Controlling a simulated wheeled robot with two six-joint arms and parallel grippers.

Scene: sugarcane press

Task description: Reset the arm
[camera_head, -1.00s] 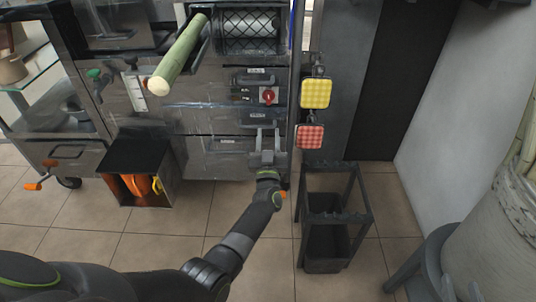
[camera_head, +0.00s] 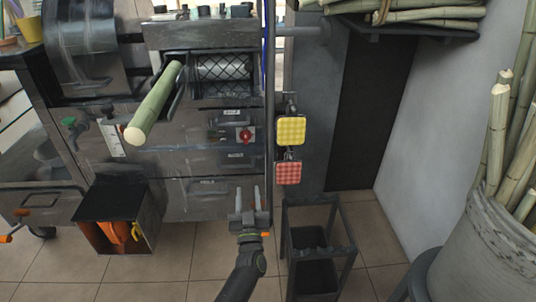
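My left gripper (camera_head: 248,198) points up and away at the lower middle of the head view, in front of the machine's lower panel. Its two fingers stand apart with nothing between them. My forearm runs down from it to the bottom edge. My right gripper is not in view. The sugarcane press (camera_head: 195,200) is a grey metal machine with a mesh-covered roller. A green sugarcane stalk (camera_head: 155,105) slants out of its feed chute, clear of my gripper. A red knob (camera_head: 245,135) sits on the front panel.
A black box (camera_head: 112,200) with orange things inside stands left on the tiles. A black frame stand with a bin (camera_head: 312,265) is close right of my gripper. Yellow (camera_head: 291,130) and red (camera_head: 288,172) checkered pads hang above it. A cane-filled barrel (camera_head: 495,240) is right.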

